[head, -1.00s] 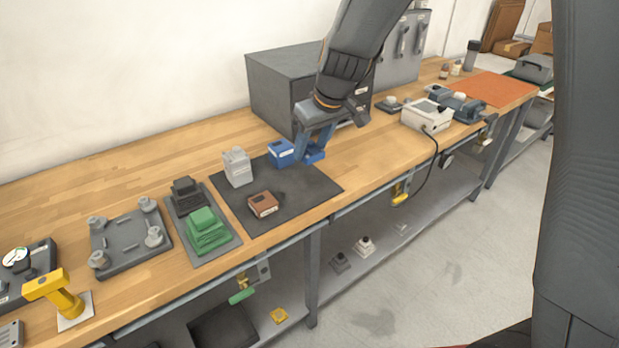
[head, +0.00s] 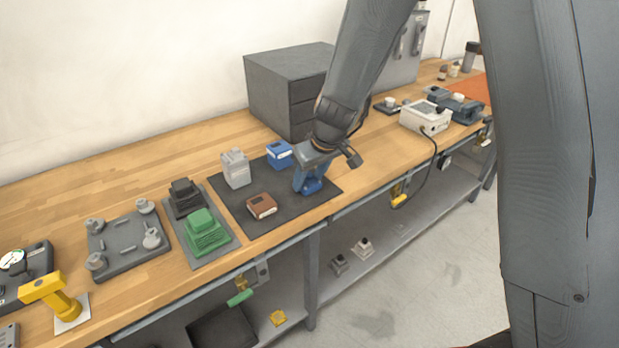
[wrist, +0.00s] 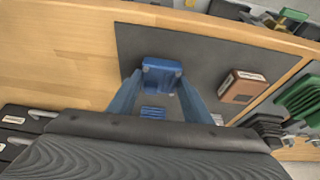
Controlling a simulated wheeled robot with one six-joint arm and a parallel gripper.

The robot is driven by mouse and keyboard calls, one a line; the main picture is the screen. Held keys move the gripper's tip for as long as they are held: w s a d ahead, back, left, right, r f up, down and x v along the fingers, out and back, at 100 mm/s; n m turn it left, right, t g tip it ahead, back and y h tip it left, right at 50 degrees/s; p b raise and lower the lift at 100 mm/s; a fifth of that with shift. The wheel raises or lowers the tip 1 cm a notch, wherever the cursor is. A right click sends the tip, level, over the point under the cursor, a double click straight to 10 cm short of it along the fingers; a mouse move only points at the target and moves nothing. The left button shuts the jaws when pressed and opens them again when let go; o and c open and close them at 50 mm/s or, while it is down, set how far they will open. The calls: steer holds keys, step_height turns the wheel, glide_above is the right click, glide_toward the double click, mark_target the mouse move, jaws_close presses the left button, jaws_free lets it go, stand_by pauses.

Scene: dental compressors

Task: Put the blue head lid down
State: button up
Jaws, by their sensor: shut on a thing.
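My gripper (head: 311,190) is low over the front right part of the dark mat (head: 325,196), its blue fingers pointing down. It is shut on the blue head lid (wrist: 162,76), which shows between the fingertips in the wrist view. In the head view the lid is a small blue patch, mostly hidden by the fingers. I cannot tell whether it touches the mat. A separate blue block (head: 279,153) with a pale label stands at the mat's back edge, behind and left of my gripper.
A brown block (head: 262,206) and a grey block (head: 236,169) stand on the mat to the left. Green and black finned parts (head: 206,233) sit on a tray farther left. A grey drawer cabinet (head: 285,90) stands behind. The bench's front edge is close to my gripper.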

steer(key=shift+f, duration=0.15)
steer(key=o, duration=1.2)
steer(key=shift+c, duration=0.2)
steer(key=shift+r, duration=0.45)
steer(key=v, duration=1.2)
steer(key=s+d+f+m+g+h, duration=0.1)
steer(key=s+d+f+m, duration=0.2)
steer(key=s+d, duration=0.4)
steer(key=s+d+f+m+g+h, duration=0.1)
steer(key=s+d+f+m+g, duration=0.1)
steer(key=s+d, duration=0.5)
steer(key=s+f+m, duration=0.1)
steer(key=s+f, duration=0.1)
steer(key=s, duration=0.2)
steer(key=shift+s+m+h, duration=0.15)
steer(key=shift+m+h, duration=0.15)
steer(key=shift+m, duration=0.1)
steer(key=shift+d, duration=0.1)
